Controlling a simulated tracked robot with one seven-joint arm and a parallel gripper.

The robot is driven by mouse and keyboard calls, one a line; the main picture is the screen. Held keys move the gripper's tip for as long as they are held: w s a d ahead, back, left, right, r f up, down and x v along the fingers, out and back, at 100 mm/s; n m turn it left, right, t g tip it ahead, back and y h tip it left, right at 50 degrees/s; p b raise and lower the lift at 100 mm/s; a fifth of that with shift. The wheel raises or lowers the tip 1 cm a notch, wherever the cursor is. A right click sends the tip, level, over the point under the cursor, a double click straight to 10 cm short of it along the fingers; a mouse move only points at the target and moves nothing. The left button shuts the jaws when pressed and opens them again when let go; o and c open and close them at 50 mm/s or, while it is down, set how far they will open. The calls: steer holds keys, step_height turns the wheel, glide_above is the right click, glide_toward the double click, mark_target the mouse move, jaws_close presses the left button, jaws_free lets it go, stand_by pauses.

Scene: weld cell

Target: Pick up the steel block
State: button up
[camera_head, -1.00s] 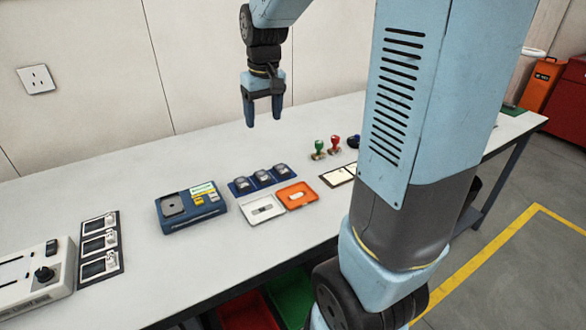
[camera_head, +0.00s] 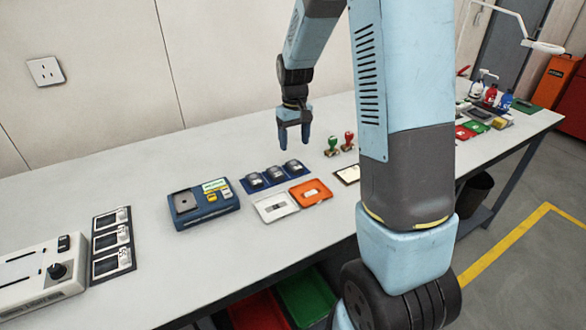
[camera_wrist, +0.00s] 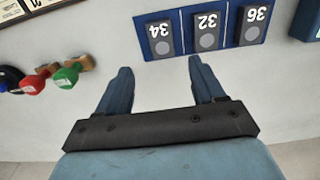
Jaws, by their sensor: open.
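I cannot tell for sure which thing is the steel block. A small grey piece (camera_head: 276,206) lies in the white tray (camera_head: 262,213). Three grey blocks (camera_head: 274,174) stand in a row on a blue holder; in the wrist view these blocks (camera_wrist: 207,33) bear the numbers 34, 32 and 36 on the blue holder (camera_wrist: 256,22). My gripper (camera_head: 294,136) is open and empty, above the table behind the blue holder. In the wrist view my gripper's fingers (camera_wrist: 160,68) are spread with bare table between them.
A blue device (camera_head: 201,204) with a dark plate stands left of the trays. An orange tray (camera_head: 311,193) touches or nearly touches the white one. Green (camera_head: 331,145) and red stamps (camera_head: 348,141) stand to the right. My arm hides part of the table.

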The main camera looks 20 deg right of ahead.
mark_target(295, 164)
step_height(295, 164, down, 2)
steer(key=shift+f, duration=0.2)
steer(key=f, duration=0.2)
steer(key=s+f, duration=0.1)
steer(key=f, duration=0.1)
steer(key=shift+s+a+f, duration=0.1)
steer(key=shift+f, duration=0.5)
steer(key=shift+c, duration=0.5)
jaws_close()
